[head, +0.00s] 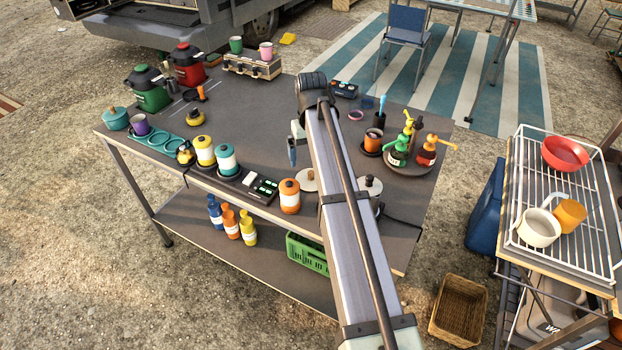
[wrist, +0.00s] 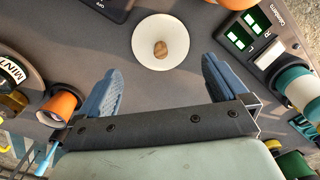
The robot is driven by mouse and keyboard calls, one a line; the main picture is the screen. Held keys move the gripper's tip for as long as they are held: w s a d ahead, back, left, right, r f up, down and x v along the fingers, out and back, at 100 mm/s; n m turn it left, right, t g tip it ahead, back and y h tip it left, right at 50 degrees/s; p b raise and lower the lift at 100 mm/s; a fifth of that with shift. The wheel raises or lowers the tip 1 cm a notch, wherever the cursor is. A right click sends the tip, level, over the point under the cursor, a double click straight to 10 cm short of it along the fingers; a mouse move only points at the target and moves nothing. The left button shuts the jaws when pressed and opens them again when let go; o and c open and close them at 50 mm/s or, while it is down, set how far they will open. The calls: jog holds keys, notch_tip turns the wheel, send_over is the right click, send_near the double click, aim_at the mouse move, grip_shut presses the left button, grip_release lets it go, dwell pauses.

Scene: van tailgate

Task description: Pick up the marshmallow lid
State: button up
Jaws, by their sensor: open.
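A round cream lid with a brown knob, which I take for the marshmallow lid, lies on the dark table beside the orange canister; it shows in the head view (head: 305,186) and at the top middle of the wrist view (wrist: 178,28). No label is readable on it. My gripper (wrist: 165,68) is open and empty, its blue fingers apart, with the lid ahead between and beyond the fingertips. In the head view my gripper (head: 292,152) hangs above the table, behind the lid; my arm hides part of the area.
The orange canister (head: 289,197) and control panel (head: 262,187) stand close left of the lid. The left-middle tabletop is fairly clear.

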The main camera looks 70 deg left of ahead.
aim_at(311, 172)
jog(key=shift+f, duration=3.7)
jog(key=shift+c, duration=0.3)
jog(key=c, duration=1)
